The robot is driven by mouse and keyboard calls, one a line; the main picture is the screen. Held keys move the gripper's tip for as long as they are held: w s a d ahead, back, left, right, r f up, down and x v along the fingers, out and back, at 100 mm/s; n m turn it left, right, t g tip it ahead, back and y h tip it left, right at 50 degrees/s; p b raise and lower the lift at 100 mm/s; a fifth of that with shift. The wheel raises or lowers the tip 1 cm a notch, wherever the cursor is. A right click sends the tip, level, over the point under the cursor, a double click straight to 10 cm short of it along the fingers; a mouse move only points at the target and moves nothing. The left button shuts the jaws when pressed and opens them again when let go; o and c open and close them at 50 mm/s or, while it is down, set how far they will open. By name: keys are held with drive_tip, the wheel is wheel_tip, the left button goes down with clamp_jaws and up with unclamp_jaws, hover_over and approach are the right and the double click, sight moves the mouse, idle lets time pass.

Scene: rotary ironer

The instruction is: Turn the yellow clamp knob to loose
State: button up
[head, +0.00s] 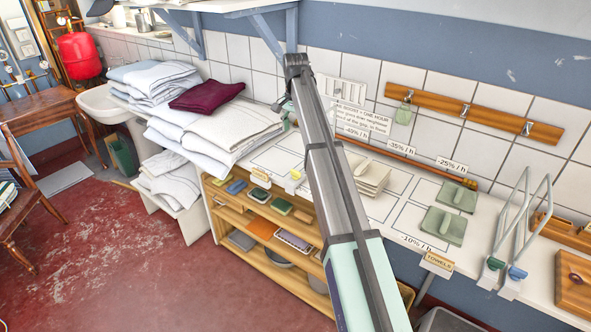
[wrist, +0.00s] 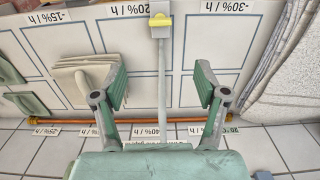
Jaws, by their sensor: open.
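The yellow clamp knob (wrist: 160,20) is at the top middle of the wrist view, on a pale grey block at the end of a thin grey rod (wrist: 162,75). In the head view the yellow knob (head: 296,174) is small, at the counter's front edge just left of my arm. My gripper (wrist: 161,72) is open and empty in the wrist view. Its two green-padded fingers are apart on either side of the rod in the picture, with the knob beyond the fingertips. In the head view my gripper (head: 287,112) is mostly hidden by my arm.
Similar clamps with a green knob (head: 495,263) and a blue knob (head: 517,272) stand at the right under tall metal bows. Folded white linens (head: 215,135) lie left of the knob. Pale cloth stacks (head: 369,176) lie right of my arm. Shelves (head: 265,225) are below.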

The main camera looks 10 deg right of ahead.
sight(296, 171)
wheel_tip(296, 171, down, 17)
drive_tip(key=p, duration=0.4)
drive_tip(key=shift+f+p, duration=0.15)
drive_tip(key=shift+p, duration=0.15)
drive_tip(key=c, duration=1.2)
